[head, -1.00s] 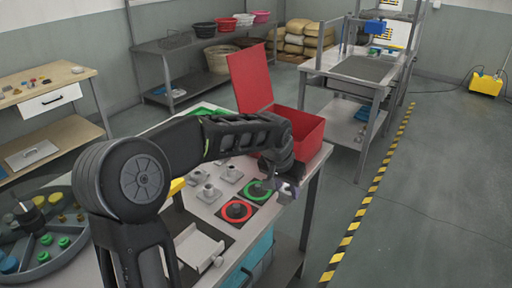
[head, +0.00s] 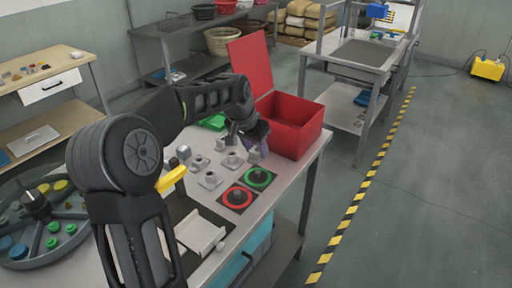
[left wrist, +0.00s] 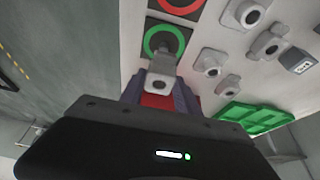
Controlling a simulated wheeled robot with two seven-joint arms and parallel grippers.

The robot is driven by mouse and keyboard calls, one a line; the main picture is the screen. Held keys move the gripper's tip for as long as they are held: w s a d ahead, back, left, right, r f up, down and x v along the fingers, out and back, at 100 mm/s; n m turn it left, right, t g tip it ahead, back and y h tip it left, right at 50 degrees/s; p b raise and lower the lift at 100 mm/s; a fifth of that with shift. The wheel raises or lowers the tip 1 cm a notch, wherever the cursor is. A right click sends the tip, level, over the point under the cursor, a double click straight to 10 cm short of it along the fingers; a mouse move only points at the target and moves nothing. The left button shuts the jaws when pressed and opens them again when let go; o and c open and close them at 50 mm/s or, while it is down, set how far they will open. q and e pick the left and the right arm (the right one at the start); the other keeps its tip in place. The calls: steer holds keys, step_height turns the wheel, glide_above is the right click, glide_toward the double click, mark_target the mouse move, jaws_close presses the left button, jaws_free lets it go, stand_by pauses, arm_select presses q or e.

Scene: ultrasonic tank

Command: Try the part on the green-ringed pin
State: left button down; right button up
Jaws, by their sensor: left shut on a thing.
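The green-ringed pin (head: 258,178) stands on a dark square near the table's right edge, beside the red-ringed pin (head: 237,198). In the left wrist view the green ring (left wrist: 148,42) lies just beyond my fingers, with its dark pin partly in view. My left gripper (head: 257,142) is shut on a grey part (left wrist: 160,80) with a round hole. In the wrist view the part overlaps the lower edge of the ring. I cannot tell its height above the table; it looks off the pin. My right gripper is not in view.
Several grey holed pieces (head: 210,179) stand left of the rings. An open red box (head: 298,132) stands behind the gripper, close to it. A green tray (left wrist: 252,117) lies nearby. A white tray (head: 200,232) is at the front.

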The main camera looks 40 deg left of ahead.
mark_target(254, 153)
arm_select(q)
steer(key=shift+f+b, duration=1.7)
steer(key=shift+f, duration=0.9)
steer(key=shift+f+b, duration=1.05)
steer(key=shift+f, duration=0.35)
steer(key=shift+s+f, duration=0.15)
stand_by(0.4)
steer(key=shift+d, duration=0.1)
steer(key=shift+r+p, duration=1.65)
steer(key=shift+r, duration=0.75)
steer(key=shift+r+p, duration=1.5)
steer(key=shift+r, duration=0.55)
